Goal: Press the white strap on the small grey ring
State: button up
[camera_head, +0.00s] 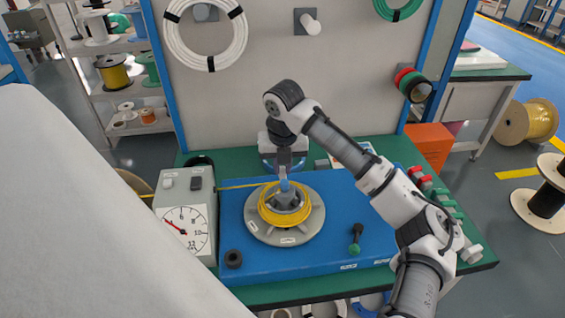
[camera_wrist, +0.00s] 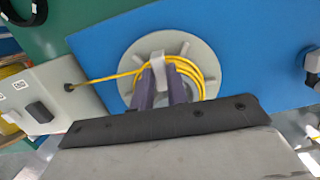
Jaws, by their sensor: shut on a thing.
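A coil of yellow cable (camera_head: 267,213) lies on a round grey disc (camera_head: 312,222) on the blue board; it also shows in the wrist view (camera_wrist: 197,74). My gripper (camera_head: 285,185) points down over the middle of the coil. In the wrist view its two dark purple fingers (camera_wrist: 163,80) are shut on a pale grey piece (camera_wrist: 157,58) at the coil's near-centre. I cannot tell whether this piece is the white strap or part of the hub. The small grey ring cannot be told apart, as the fingers and coil cover the centre.
A grey box with a dial (camera_head: 187,227) stands left of the disc, and the yellow cable runs from it to the coil. A green-footed black lever (camera_head: 356,240) is at the right, a black knob (camera_head: 233,259) at the front left. The blue board (camera_head: 330,262) is otherwise mostly clear.

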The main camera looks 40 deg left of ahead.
jog(key=shift+f, duration=0.6)
jog(key=shift+f, duration=0.65)
dwell(1.3)
jog(key=o, duration=0.9)
jog(key=shift+c, duration=0.2)
notch_tip(320, 180, up, 8)
jog(key=p, duration=0.6)
jog(key=shift+r, duration=0.1)
